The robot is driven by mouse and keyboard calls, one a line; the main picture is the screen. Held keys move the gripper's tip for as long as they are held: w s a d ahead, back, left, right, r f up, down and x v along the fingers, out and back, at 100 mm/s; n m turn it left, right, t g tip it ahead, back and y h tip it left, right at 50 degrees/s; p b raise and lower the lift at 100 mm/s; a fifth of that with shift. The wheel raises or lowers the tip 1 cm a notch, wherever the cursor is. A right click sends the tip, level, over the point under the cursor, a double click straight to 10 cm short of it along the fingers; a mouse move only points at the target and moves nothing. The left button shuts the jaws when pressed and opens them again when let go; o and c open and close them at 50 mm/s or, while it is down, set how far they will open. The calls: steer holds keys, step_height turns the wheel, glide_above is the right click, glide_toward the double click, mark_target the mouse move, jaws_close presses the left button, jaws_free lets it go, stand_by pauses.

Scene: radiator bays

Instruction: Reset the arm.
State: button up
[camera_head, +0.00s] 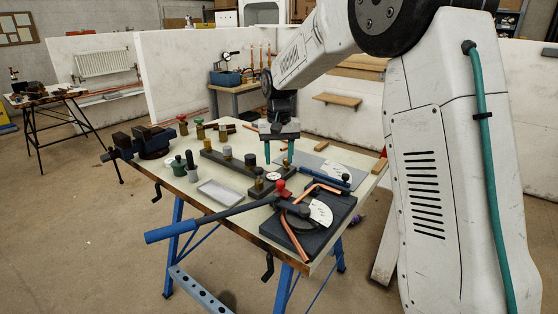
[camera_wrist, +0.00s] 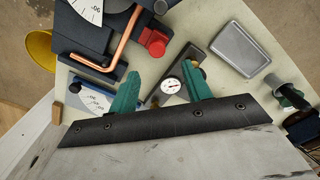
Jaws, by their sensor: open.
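My gripper (camera_head: 280,157) hangs from my arm above the far part of a workbench (camera_head: 185,185), pointing down. In the wrist view its two green fingers (camera_wrist: 162,88) stand well apart with nothing held between them. The gap between the fingertips and the bench items is hard to judge.
A pipe bender with a long blue handle (camera_head: 195,226) and bent copper pipe (camera_head: 290,236) occupies the bench's near right. A grey tray (camera_head: 219,193), several valves and a vise (camera_head: 155,141) are left. White partition walls (camera_head: 185,75) stand behind. Open floor lies left.

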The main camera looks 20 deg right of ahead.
stand_by(0.3)
steer(key=s+r+n, duration=0.1)
steer(key=s+r, duration=0.2)
steer(key=s, duration=1.7)
steer(key=s+a+r+n+t, duration=0.1)
steer(key=s+r, duration=0.2)
steer(key=s, duration=1.7)
steer(key=shift+s+a+n, duration=0.2)
steer(key=shift+s+n, duration=0.2)
